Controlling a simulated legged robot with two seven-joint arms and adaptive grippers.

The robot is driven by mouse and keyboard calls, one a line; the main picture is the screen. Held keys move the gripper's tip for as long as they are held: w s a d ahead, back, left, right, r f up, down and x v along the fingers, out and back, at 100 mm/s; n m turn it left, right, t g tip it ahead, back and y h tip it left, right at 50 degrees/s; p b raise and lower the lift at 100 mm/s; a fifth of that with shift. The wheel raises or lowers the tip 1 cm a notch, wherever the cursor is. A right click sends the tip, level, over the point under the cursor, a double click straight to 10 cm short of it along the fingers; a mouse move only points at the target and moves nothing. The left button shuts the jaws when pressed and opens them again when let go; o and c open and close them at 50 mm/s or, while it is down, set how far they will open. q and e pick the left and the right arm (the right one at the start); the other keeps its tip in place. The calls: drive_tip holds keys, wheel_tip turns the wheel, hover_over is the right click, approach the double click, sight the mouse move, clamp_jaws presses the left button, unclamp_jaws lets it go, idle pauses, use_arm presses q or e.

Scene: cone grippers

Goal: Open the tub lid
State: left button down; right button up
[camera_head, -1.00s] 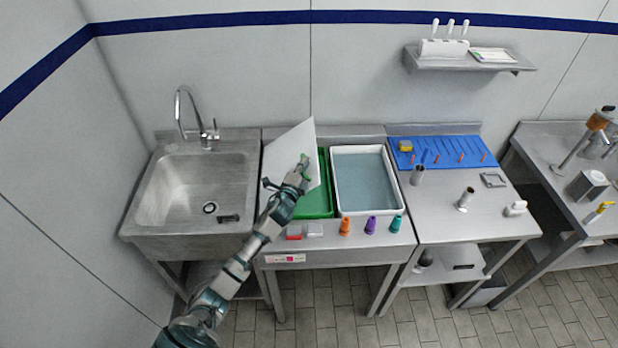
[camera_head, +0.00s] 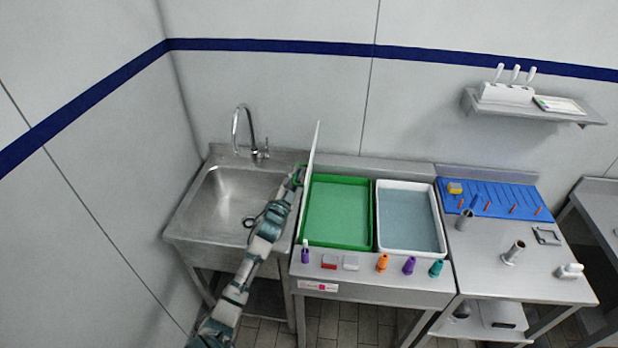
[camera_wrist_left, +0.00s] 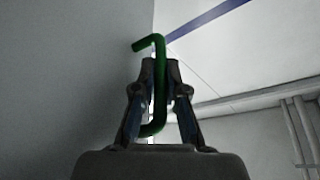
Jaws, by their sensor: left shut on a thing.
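The green tub (camera_head: 337,243) stands on the steel table with its inside uncovered. Its pale lid (camera_head: 312,147) stands nearly upright at the tub's left side, seen almost edge-on in the head view. My left gripper (camera_head: 297,177) is at the lid's left face. In the left wrist view my left gripper (camera_wrist_left: 157,80) is shut on the lid's green handle (camera_wrist_left: 159,58), with the bent bar between its fingers. My right gripper is not in view.
A sink (camera_head: 225,200) lies left of the tub. A white tub (camera_head: 441,250) of bluish water stands right of it. Orange (camera_head: 382,263), purple (camera_head: 409,265) and teal (camera_head: 436,268) pieces stand along the front edge. A blue pegboard (camera_head: 500,198) lies further right.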

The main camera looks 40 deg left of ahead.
use_arm(q)
drive_tip(key=shift+s+a+f+n+y, duration=0.4)
drive_tip(key=shift+s+a+f+n, duration=0.05)
drive_tip(key=shift+a+f+n, duration=0.3)
drive_tip(key=c, duration=1.2)
unclamp_jaws()
drive_tip(key=shift+w, duration=0.2)
drive_tip(key=shift+a+r, duration=0.1)
drive_tip(key=v, duration=1.2)
